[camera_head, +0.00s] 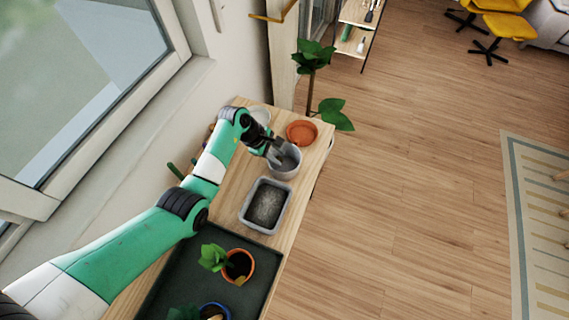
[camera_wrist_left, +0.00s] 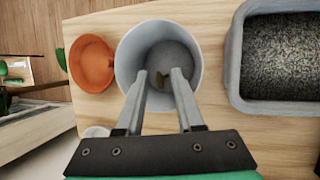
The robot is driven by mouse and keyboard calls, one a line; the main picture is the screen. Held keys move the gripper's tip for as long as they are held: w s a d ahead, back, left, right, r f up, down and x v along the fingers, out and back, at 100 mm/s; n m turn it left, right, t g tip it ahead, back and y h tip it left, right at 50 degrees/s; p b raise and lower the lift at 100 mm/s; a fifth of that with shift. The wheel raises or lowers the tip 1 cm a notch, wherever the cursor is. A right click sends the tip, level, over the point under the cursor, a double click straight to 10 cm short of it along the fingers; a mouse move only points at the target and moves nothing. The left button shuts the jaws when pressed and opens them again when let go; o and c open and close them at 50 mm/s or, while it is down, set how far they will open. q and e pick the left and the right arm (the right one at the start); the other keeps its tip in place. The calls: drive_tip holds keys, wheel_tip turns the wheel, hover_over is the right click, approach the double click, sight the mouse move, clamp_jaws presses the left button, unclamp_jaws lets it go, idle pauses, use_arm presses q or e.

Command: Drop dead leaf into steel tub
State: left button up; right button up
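The steel tub (camera_head: 287,172) is a round pale grey container on the wooden bench. It also shows in the left wrist view (camera_wrist_left: 203,55). My left gripper (camera_head: 277,153) is over its mouth, fingers pointing down into it. In the left wrist view the two fingers (camera_wrist_left: 160,73) are spread apart. A yellowish leaf (camera_head: 240,280) shows in the orange pot with the green plant. My right gripper is not in view.
A grey tray of dark grit (camera_head: 249,214) stands just nearer than the tub. An empty terracotta saucer (camera_head: 301,132) is beyond it. A wall and window border the bench's left.

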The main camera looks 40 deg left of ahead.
use_arm(q)
drive_tip(key=shift+o, duration=0.5)
drive_tip(key=p+v, duration=0.4)
drive_tip(key=v, duration=0.7)
drive_tip(key=shift+a+r, duration=0.15)
drive_tip(key=shift+r, duration=0.15)
drive_tip(key=shift+s, duration=0.1)
